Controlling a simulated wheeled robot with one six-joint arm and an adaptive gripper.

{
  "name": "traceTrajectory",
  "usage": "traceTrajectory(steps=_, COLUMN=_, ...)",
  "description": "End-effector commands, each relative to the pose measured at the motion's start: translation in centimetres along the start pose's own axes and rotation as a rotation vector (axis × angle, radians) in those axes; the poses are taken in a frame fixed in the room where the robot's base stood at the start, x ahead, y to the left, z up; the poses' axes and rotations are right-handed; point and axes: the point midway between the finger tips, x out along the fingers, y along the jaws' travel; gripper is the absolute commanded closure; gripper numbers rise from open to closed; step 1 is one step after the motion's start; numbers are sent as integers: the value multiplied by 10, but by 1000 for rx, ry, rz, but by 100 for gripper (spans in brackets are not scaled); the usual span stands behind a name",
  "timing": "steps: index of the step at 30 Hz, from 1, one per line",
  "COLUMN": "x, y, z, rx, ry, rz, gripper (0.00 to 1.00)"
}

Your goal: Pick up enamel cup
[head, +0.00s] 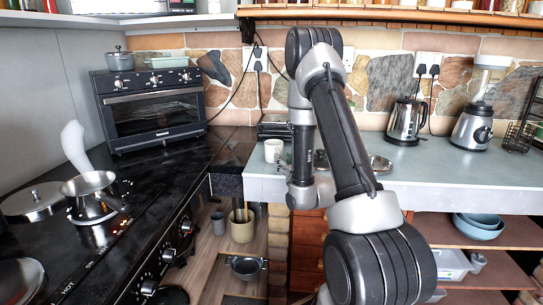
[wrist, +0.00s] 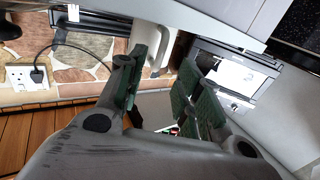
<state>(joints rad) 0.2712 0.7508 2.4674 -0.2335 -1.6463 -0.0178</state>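The enamel cup is probably the small cream-white cup (head: 273,150), standing upright on the grey counter left of my arm, near the wall. In the wrist view, which is turned nearly upside down, a pale cup (wrist: 154,38) with a handle shows beyond and between my fingers. My gripper (wrist: 164,62) is open, its two green-padded fingers spread apart with nothing held between them. The cup looks farther off than the fingertips; I see no contact. In the head view my gripper is hidden behind my arm.
On the grey counter (head: 458,168), a metal dish (head: 379,163) lies right of my arm. A kettle (head: 406,121) and blender (head: 473,125) stand farther right. The toaster oven (head: 154,112) is left of the cup. A saucepan (head: 91,193) sits on the black hob. The counter's front right is clear.

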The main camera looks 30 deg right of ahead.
Motion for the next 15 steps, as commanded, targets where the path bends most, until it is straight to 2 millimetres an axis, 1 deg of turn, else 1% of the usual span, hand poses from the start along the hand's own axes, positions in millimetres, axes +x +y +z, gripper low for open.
traceTrajectory(steps=6, x=33, y=2, z=0, rx=0, ry=3, rz=-1, gripper=65)
traceTrajectory(steps=9, x=47, y=2, z=0, rx=0, ry=1, rz=-1, gripper=65)
traceTrajectory(steps=12, x=53, y=2, z=0, rx=0, ry=0, rz=0, gripper=65)
traceTrajectory(steps=15, x=54, y=2, z=0, rx=0, ry=-1, rz=0, gripper=65)
